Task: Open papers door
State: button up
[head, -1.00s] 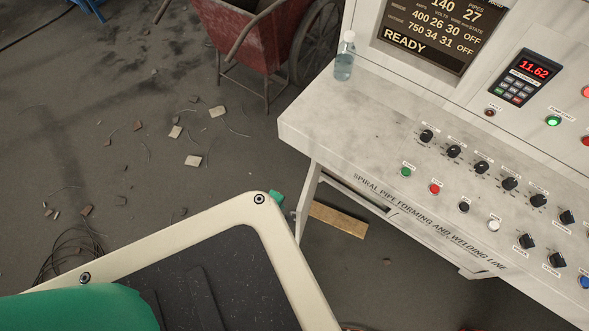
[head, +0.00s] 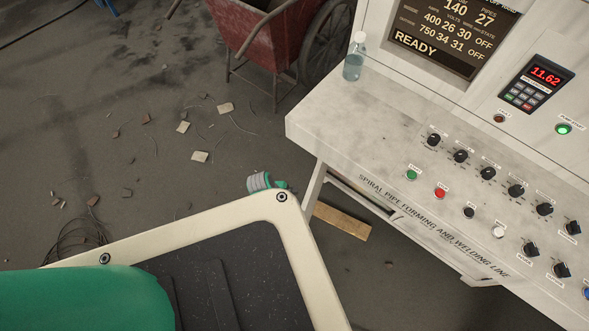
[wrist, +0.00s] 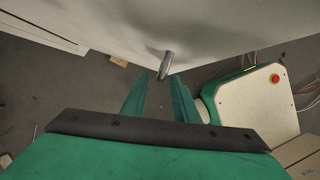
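In the wrist view a grey metal cylindrical handle (wrist: 166,65) sticks out from a pale panel (wrist: 215,28), which I take for the papers door. My gripper (wrist: 160,82) has two green fingers spread apart, with nothing between them. The handle lies just beyond the fingertips, roughly centred between them; I see no contact. In the head view the white console (head: 335,120) stands at the right, and the handle cannot be made out there. A small grey and green part of my arm shows beside the console's near leg; the fingers are hidden.
Knobs and buttons cover the console top. A red cart (head: 260,40) stands behind. A wooden plank (head: 341,221) and rubble lie on the floor.

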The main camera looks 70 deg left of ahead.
jog(key=shift+x, duration=1.55)
grip_shut()
jog(key=shift+a, duration=0.1)
